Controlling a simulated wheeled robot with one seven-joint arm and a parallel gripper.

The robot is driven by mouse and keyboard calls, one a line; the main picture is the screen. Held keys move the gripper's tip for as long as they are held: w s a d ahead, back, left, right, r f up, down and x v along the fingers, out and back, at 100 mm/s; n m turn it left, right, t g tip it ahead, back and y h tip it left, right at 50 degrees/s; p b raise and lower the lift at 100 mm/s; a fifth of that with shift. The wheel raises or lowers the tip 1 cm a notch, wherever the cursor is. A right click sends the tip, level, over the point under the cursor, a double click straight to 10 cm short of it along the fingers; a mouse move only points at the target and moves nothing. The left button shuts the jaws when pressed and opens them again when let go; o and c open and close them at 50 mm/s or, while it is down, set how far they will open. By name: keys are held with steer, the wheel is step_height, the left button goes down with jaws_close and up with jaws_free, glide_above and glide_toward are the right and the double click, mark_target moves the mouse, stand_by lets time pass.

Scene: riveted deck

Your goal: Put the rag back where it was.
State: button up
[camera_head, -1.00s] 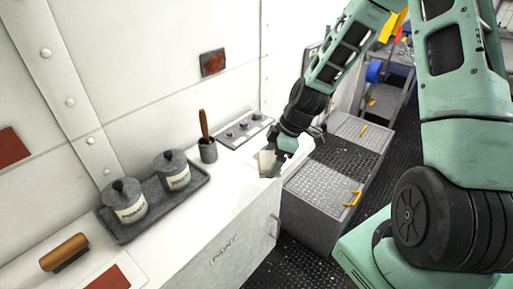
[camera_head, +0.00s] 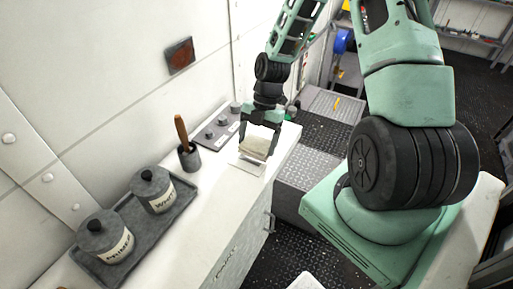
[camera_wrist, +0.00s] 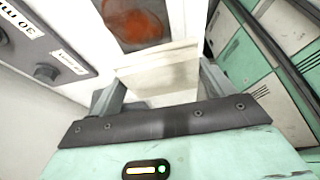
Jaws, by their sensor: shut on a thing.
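The rag (camera_head: 257,147) is a folded cream cloth. My gripper (camera_head: 261,138) is shut on it and holds it at the far end of the white counter (camera_head: 222,205). In the wrist view the rag (camera_wrist: 160,72) spans the space between the two fingers of my gripper (camera_wrist: 160,88). A pale flat patch (camera_head: 247,166) shows on the counter top just below the rag. I cannot tell whether the rag touches the counter.
A control panel with knobs (camera_head: 217,130) and a cup holding a wooden-handled tool (camera_head: 189,157) stand left of the rag. A dark tray (camera_head: 172,217) with two labelled lidded pots is nearer. Grey chests (camera_head: 312,165) stand beyond the counter's right edge.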

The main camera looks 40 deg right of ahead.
mark_target(257, 150)
steer(key=shift+f+p, duration=0.3)
steer(key=shift+f, duration=1.6)
steer(key=shift+f, duration=0.15)
steer(key=o, duration=1.1)
steer(key=shift+c, duration=0.2)
